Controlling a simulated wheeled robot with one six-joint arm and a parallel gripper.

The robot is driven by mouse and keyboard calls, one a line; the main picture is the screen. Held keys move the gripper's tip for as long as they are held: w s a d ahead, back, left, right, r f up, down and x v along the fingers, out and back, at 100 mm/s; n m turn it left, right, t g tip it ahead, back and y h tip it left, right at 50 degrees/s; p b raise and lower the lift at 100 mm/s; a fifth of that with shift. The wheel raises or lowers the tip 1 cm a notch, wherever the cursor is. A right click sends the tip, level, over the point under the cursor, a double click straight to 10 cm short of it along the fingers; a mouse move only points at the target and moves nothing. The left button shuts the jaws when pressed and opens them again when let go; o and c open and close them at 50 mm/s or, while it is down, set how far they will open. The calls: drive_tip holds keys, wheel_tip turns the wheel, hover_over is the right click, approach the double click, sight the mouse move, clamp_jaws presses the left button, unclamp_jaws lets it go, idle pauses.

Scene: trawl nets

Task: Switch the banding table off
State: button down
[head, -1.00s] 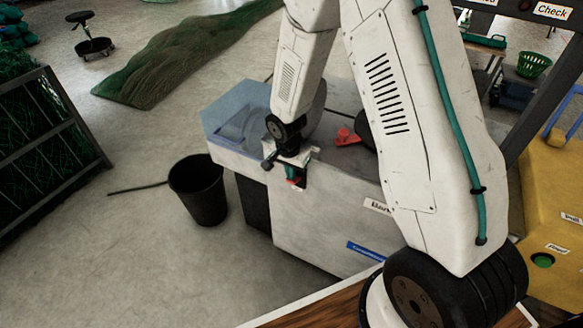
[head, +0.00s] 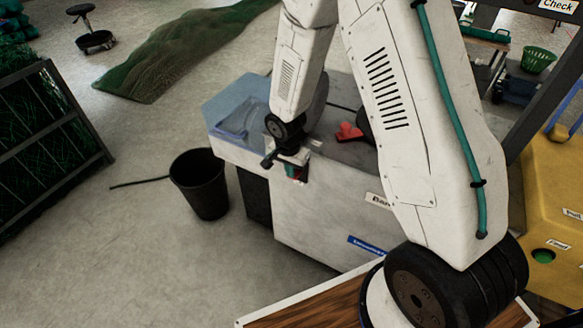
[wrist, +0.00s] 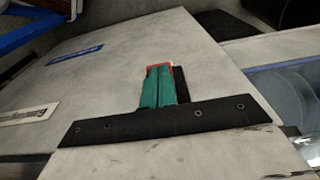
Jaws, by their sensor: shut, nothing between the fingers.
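The banding table (head: 312,225) is a pale grey cabinet in the middle of the head view, with a partly hidden name label (head: 380,200) on its front. My gripper (head: 294,174) is at the upper part of this front. In the wrist view its two green fingers (wrist: 159,72) are shut together, pointing at the grey panel (wrist: 115,75). A small red part (wrist: 150,67) with a dark edge shows right at the fingertips, mostly hidden by them. I cannot tell whether the fingers touch it or which way it is set.
A blue label (head: 367,246) is lower on the front. A red object (head: 348,132) lies on the tabletop, near a clear bluish tray (head: 238,115). A black bin (head: 203,185) stands left of the table. A yellow machine (head: 555,205) is at right. Floor at lower left is clear.

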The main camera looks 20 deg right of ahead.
drive_tip(key=shift+s+a+f, duration=0.25)
drive_tip(key=shift+a+f, duration=0.05)
drive_tip(key=shift+f, duration=0.35)
drive_tip(key=shift+s+a+f, duration=0.25)
drive_tip(key=shift+a+f, duration=0.05)
drive_tip(key=shift+f, duration=0.3)
drive_tip(key=shift+r, duration=0.1)
drive_tip(key=shift+r, duration=0.7)
drive_tip(key=s+a+r, duration=0.6)
drive_tip(key=a+r, duration=0.1)
drive_tip(key=r, duration=0.2)
drive_tip(key=shift+a+r, duration=0.25)
drive_tip(key=shift+a, duration=0.05)
drive_tip(key=shift+s, duration=0.1)
